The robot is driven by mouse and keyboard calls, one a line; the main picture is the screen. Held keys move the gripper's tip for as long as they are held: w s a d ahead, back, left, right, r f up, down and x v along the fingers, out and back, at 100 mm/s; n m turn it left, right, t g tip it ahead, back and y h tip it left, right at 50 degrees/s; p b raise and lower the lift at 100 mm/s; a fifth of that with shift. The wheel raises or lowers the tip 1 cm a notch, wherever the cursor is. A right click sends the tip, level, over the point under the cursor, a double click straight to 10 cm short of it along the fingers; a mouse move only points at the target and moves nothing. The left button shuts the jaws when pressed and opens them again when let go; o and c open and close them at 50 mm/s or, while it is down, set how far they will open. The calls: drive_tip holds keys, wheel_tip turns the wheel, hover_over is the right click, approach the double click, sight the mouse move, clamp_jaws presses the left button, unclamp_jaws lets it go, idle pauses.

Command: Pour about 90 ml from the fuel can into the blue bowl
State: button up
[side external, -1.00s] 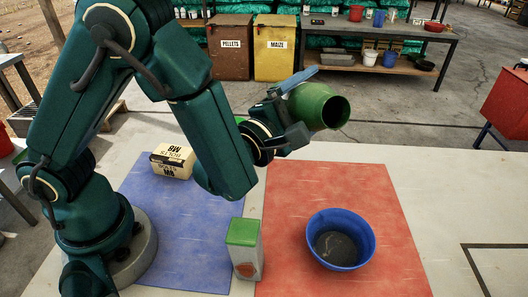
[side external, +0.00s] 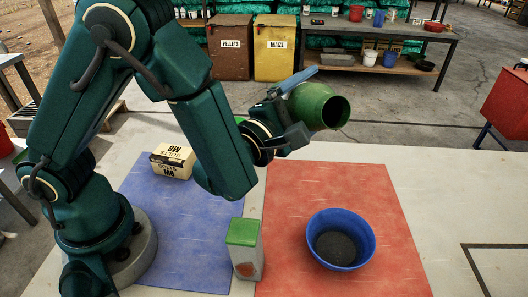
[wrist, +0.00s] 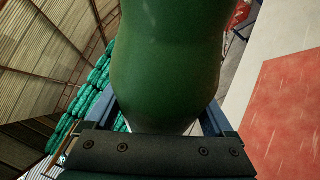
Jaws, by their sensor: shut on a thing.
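My gripper (side external: 291,107) is shut on the green fuel can (side external: 318,105) and holds it well above the table. The can is tipped far over onto its side, with its dark open mouth facing right and toward the camera. In the wrist view its green body (wrist: 167,60) fills the space between the jaws. The blue bowl (side external: 368,247) stands upright on the red mat, below and a little right of the can's mouth. Dark contents cover the bowl's bottom. I see no stream between mouth and bowl.
The red mat (side external: 310,190) lies beside a blue mat (side external: 195,250). A green-topped carton (side external: 244,248) stands near the mats' shared edge. A cream box of bolts (side external: 172,163) lies on the blue mat. The pale table is clear right of the bowl.

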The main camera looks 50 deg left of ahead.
drive_tip(key=shift+d+f+n, duration=0.1)
drive_tip(key=shift+f+n, duration=0.3)
drive_tip(key=shift+f, duration=0.15)
drive_tip(key=shift+d+f+n+g, duration=0.2)
drive_tip(key=shift+d+n+g, duration=0.15)
drive_tip(key=shift+n, duration=0.25)
drive_tip(key=shift+s+d+f+n+g+h, duration=0.15)
drive_tip(key=shift+d+f+n+g+h, duration=0.55)
drive_tip(key=shift+f+n, duration=0.75)
drive_tip(key=shift+s+d+f+n+g+h, duration=0.1)
drive_tip(key=shift+d+f+n+g+h, duration=0.3)
drive_tip(key=shift+f+n+g, duration=0.8)
drive_tip(key=shift+s+d+f+n+g+h, duration=0.15)
drive_tip(key=shift+d+f+n+g+h, duration=0.45)
drive_tip(key=shift+f+n, duration=1.15)
drive_tip(key=shift+a+f+m, duration=0.2)
drive_tip(key=shift+f+m, duration=0.05)
drive_tip(key=shift+m, duration=0.05)
